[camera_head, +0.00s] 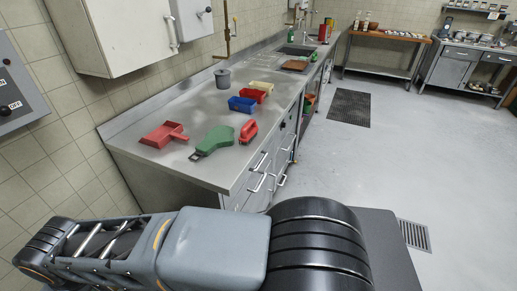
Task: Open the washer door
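I can make out no washer and no washer door in the head view. My gripper is not in view. Only links of my own arm show, folded across the bottom of the picture, and they hide part of the floor and the near end of the counter.
A steel counter (190,92) with drawers runs along the left wall, holding a red scoop (165,135), a green tool (213,140) and small bins. A white wall cupboard (125,35) hangs above; a grey switch box (14,95) is at left. Floor (405,150) right is clear.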

